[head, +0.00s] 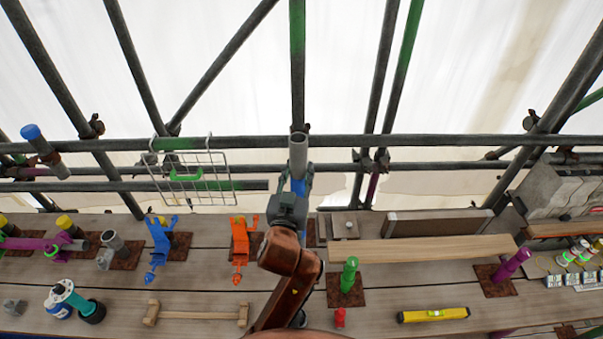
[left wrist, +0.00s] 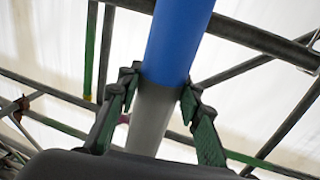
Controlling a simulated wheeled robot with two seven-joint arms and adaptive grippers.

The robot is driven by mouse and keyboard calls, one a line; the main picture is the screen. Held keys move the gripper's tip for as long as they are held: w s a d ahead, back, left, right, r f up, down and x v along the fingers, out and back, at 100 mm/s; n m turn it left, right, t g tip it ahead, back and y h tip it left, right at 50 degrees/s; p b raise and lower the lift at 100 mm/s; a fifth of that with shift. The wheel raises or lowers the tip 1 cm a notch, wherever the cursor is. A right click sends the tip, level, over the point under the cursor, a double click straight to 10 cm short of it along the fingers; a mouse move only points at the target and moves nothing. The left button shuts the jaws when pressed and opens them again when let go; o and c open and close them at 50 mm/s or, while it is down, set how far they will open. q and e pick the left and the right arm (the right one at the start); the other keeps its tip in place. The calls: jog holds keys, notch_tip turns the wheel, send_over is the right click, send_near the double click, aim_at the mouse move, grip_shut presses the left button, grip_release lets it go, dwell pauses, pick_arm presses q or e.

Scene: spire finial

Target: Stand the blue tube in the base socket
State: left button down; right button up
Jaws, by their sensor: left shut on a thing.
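The blue tube (head: 298,186) stands roughly upright in the head view, with a grey upper length and open top. It also shows in the left wrist view (left wrist: 180,40), where a grey section lies between the fingers. My left gripper (head: 290,208) is shut on the tube; its dark, green-padded fingers (left wrist: 160,98) lie on both sides of it. The tube's lower end is hidden behind my gripper and arm. A rust-brown plate (head: 311,234) shows partly behind my gripper; I cannot tell whether it carries the base socket. My right gripper is not in view.
Scaffold rails (head: 430,141) run behind the plank deck, with a wire basket (head: 195,178) hung on them.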

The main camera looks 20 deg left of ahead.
pick_arm(q)
jog(key=shift+f, duration=0.45)
jog(key=shift+w+f+b, duration=0.25)
jog(key=shift+b, duration=0.15)
jog(key=shift+w+f, duration=0.1)
jog(key=shift+w, duration=0.05)
jog(key=shift+s, duration=0.2)
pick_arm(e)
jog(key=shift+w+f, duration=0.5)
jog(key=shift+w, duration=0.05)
pick_arm(q)
jog(key=shift+w, duration=0.1)
